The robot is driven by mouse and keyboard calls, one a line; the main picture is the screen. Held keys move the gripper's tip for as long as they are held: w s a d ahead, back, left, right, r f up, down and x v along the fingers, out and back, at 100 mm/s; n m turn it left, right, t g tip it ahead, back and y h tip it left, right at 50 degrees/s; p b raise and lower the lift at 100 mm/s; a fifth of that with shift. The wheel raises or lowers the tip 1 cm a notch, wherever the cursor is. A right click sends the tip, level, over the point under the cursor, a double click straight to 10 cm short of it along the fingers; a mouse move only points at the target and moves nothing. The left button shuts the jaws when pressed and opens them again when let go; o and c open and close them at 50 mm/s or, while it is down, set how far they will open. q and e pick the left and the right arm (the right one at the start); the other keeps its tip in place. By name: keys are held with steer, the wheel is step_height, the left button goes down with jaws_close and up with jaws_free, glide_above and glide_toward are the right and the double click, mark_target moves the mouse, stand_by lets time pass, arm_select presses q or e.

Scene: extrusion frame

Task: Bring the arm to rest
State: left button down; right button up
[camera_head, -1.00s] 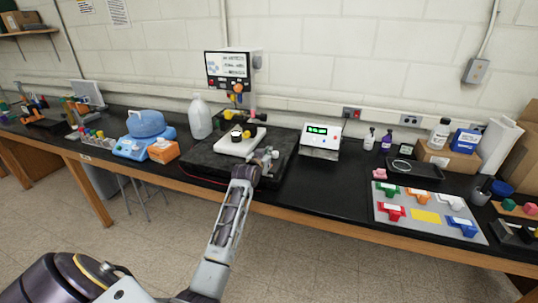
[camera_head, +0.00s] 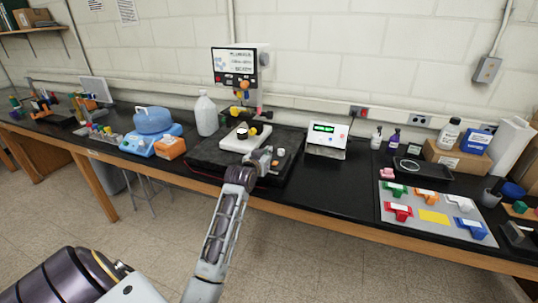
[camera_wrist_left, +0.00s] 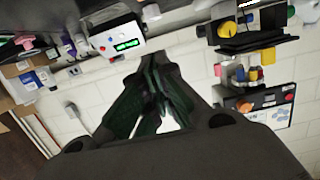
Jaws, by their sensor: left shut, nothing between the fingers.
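My left gripper (camera_head: 262,158) is at the end of my left arm, over the front part of a black platform on the bench. In the left wrist view its dark fingers (camera_wrist_left: 157,75) are closed together with nothing between them. The black platform (camera_head: 210,156) carries a white device (camera_head: 240,143) with a yellow-and-black part, just behind the gripper. Whether the gripper touches the platform cannot be told. My right gripper is not in view.
A screen (camera_head: 234,66) stands behind the platform. A white box with a green display (camera_head: 326,138) is to the right, then a grey tray of coloured pieces (camera_head: 418,232). A white jug (camera_head: 206,115) and an orange box (camera_head: 170,147) are left. Open floor lies in front of the bench.

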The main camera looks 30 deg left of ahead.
arm_select(q)
steer(key=shift+s, duration=0.1)
stand_by(0.6)
steer(key=s+d+f+m+g+h, duration=0.3)
steer(key=s+d+f+g, duration=0.3)
steer(key=s+d+f, duration=0.85)
steer(key=s+d+f+m+g, duration=0.1)
steer(key=s+d+f+g, duration=0.25)
steer(key=s, duration=0.65)
steer(key=s+d+f+m+g, duration=0.15)
steer(key=s+d+f, duration=0.25)
steer(key=s, duration=0.5)
step_height(320, 180, down, 32)
steer(key=s+g, duration=0.2)
steer(key=s+a+f, duration=0.2)
steer(key=s+f, duration=0.8)
steer(key=s, duration=0.1)
steer(key=s+a+f+g, duration=0.1)
steer(key=s+a+f, duration=0.1)
steer(key=s+f, duration=0.9)
steer(key=shift+s+h, duration=0.3)
steer(key=shift+s, duration=0.2)
